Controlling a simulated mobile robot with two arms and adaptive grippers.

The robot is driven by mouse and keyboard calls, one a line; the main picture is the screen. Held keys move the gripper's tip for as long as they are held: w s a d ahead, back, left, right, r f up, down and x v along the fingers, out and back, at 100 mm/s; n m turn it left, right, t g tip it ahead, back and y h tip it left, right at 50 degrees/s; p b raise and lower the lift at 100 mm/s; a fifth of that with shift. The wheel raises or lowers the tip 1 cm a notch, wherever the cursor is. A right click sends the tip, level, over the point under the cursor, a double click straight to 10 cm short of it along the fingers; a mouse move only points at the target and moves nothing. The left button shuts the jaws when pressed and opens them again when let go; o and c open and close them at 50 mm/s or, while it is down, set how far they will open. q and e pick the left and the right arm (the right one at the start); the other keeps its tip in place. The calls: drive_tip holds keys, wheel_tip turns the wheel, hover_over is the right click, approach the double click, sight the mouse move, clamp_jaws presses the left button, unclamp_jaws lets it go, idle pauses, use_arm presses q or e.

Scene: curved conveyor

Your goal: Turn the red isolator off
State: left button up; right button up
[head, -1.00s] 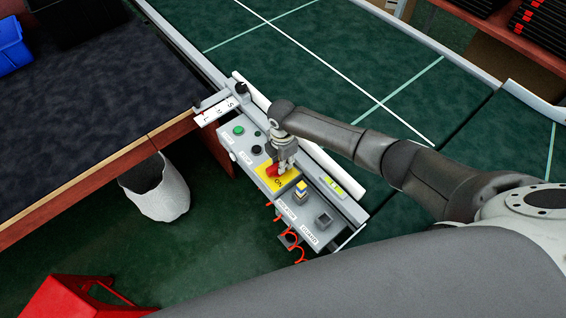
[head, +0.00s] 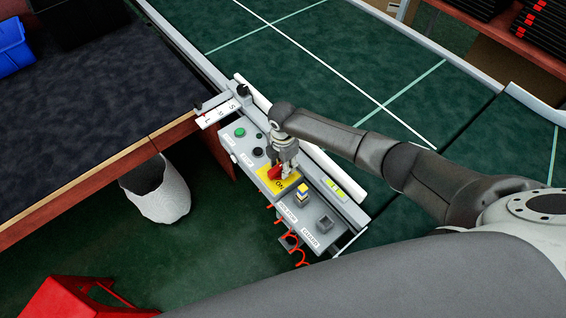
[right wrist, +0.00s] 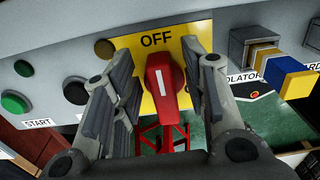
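The red isolator handle (right wrist: 162,88) sits on a yellow plate (right wrist: 187,48) on the grey control panel. Its white line stands upright in the right wrist view, towards the word OFF. In the head view the handle (head: 274,172) is partly hidden by my right gripper, and the word ON shows on the plate (head: 286,186). My right gripper (right wrist: 170,100) is open, one finger on each side of the handle, with visible gaps. It also shows over the plate in the head view (head: 286,165). My left gripper is not in view.
A green START button (right wrist: 15,103) and black buttons (head: 257,152) lie on one side of the handle. A blue-and-yellow block (right wrist: 285,72) and a grey square switch (head: 325,222) lie on the other.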

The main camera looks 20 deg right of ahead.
wheel_tip(320, 180, up, 12)
idle(0.7)
idle(0.5)
